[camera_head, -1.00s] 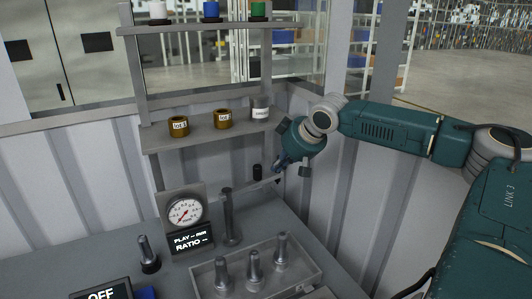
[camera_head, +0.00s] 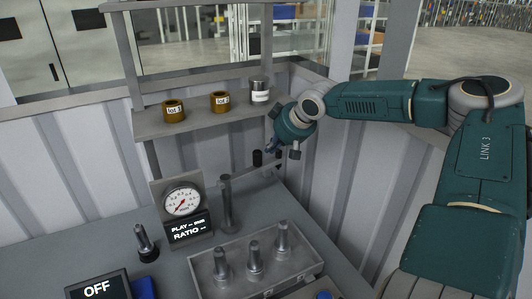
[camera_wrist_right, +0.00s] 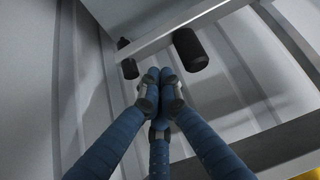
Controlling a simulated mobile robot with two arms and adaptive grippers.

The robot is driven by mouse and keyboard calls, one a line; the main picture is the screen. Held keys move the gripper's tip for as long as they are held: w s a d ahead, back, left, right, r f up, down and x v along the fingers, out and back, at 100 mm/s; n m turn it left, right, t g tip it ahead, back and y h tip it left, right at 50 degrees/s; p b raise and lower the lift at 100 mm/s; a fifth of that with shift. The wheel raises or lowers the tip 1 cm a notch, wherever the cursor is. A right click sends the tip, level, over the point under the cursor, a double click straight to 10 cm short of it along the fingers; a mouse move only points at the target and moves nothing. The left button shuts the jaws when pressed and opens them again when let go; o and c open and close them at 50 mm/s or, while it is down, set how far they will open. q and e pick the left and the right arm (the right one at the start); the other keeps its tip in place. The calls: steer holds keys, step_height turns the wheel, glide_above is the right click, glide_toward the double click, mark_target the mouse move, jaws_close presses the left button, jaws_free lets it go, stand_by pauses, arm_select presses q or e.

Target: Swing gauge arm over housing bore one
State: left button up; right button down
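The gauge arm (camera_head: 244,174) is a thin grey bar reaching right from the top of a dark upright post (camera_head: 226,207). A black cylinder (camera_head: 257,158) stands on it; in the right wrist view, a black cylinder (camera_wrist_right: 190,49) and a smaller black piece (camera_wrist_right: 127,58) show by a grey bar (camera_wrist_right: 196,28). My right gripper (camera_head: 271,147) is just above the bar's outer end. In the wrist view its blue fingers (camera_wrist_right: 160,82) are drawn together, with nothing visible between them; contact with the bar is unclear. I cannot single out the housing bore. My left gripper is out of view.
A dial gauge (camera_head: 183,202) with a play and ratio display stands left of the post. A grey tray (camera_head: 210,291) with three metal pins sits in front. A shelf (camera_head: 195,124) with two brass rings and a grey can is behind. An OFF screen (camera_head: 97,289) is front left.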

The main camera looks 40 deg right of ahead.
steer(key=x, duration=0.4)
steer(key=shift+w+f+p, duration=0.25)
steer(key=shift+f+p, duration=0.05)
steer(key=shift+f, duration=0.05)
stand_by(0.3)
